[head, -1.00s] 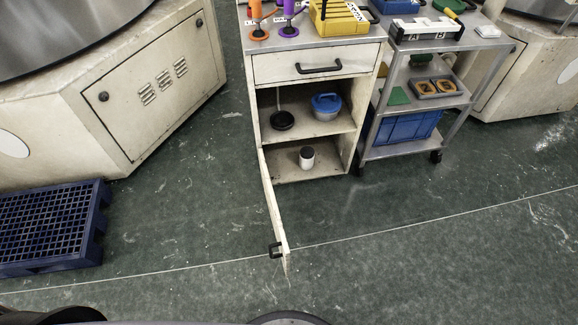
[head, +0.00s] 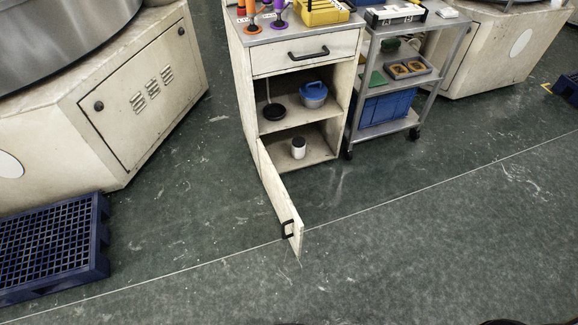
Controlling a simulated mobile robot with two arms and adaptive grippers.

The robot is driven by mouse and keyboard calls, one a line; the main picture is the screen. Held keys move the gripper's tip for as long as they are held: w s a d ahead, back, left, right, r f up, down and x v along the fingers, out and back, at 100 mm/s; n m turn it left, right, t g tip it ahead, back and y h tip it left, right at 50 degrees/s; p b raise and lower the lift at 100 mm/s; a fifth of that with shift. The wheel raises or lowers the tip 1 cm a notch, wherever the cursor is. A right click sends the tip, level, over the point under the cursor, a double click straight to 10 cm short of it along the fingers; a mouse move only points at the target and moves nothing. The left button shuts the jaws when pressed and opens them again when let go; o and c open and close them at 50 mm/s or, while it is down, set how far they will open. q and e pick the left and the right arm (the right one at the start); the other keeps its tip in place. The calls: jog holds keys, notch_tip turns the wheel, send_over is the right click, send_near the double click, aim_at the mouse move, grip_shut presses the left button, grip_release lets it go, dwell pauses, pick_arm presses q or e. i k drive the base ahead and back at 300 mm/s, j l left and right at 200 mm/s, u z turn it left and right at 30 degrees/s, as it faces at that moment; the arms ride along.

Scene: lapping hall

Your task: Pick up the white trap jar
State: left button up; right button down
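The white trap jar (head: 298,152), a small white cylinder with a dark top, stands upright on the bottom shelf of the open cabinet (head: 247,95). The cabinet door (head: 281,205) is swung open towards me, to the left of the opening. Nothing hides the jar in this view. Neither of my grippers is in view.
A grey trolley (head: 385,130) with a blue crate (head: 388,107) stands right of the cabinet. A blue pallet (head: 50,245) lies at left. The floor in front is largely clear.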

aim_at(297, 153)
jog(key=i+j+z, duration=0.1)
jog(key=i+j, duration=0.15)
jog(key=i+j+z, duration=0.1)
jog(key=i+j, duration=0.15)
jog(key=j, duration=0.2)
jog(key=i+j+z, duration=0.1)
jog(key=i+j, duration=0.15)
jog(key=j, duration=0.15)
jog(key=i+j+z, duration=0.1)
jog(key=j, duration=0.3)
jog(key=i+j+z, duration=0.1)
jog(key=i+j, duration=0.2)
jog(key=j, duration=0.15)
